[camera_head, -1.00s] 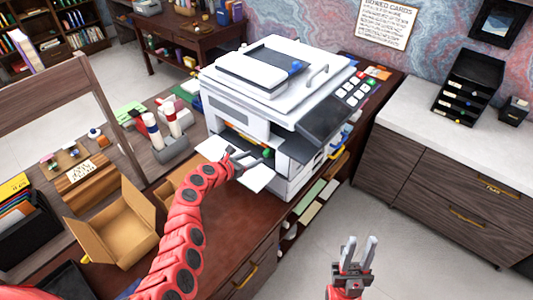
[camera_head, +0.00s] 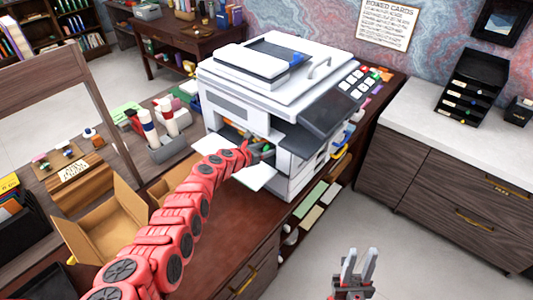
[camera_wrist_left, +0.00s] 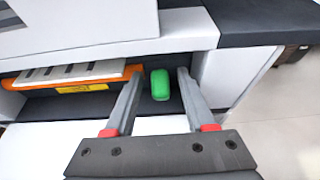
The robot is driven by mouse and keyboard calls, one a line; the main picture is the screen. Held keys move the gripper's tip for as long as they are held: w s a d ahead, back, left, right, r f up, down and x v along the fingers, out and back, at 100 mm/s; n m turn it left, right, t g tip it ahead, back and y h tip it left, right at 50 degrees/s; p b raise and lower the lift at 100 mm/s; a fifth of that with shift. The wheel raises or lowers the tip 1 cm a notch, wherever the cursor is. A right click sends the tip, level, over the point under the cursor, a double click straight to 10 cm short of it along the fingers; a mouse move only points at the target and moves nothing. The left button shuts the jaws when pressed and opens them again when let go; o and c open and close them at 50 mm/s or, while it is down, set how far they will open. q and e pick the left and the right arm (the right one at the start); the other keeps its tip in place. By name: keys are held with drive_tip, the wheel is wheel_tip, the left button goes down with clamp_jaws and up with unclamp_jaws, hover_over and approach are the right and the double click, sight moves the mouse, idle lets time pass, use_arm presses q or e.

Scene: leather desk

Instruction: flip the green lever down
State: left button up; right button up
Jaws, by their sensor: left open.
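The green lever (camera_wrist_left: 159,84) shows in the left wrist view as a rounded green block inside the printer's dark open bay. In the head view my left gripper (camera_head: 262,151) reaches into the front opening of the white printer (camera_head: 240,110), and the lever is hard to make out there. My right gripper (camera_head: 356,268) is open and empty over the floor at the bottom.
An orange part (camera_wrist_left: 40,82) with a yellow label lies left of the lever in the bay. The printer's white tray (camera_head: 255,176) sticks out below my left gripper. The dark control panel (camera_head: 325,113) overhangs to the right. A cardboard box (camera_head: 105,228) stands at the left.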

use_arm(q)
drive_tip(key=shift+c, duration=0.3)
clamp_jaws()
drive_tip(key=shift+f, duration=0.1)
idle(1.1)
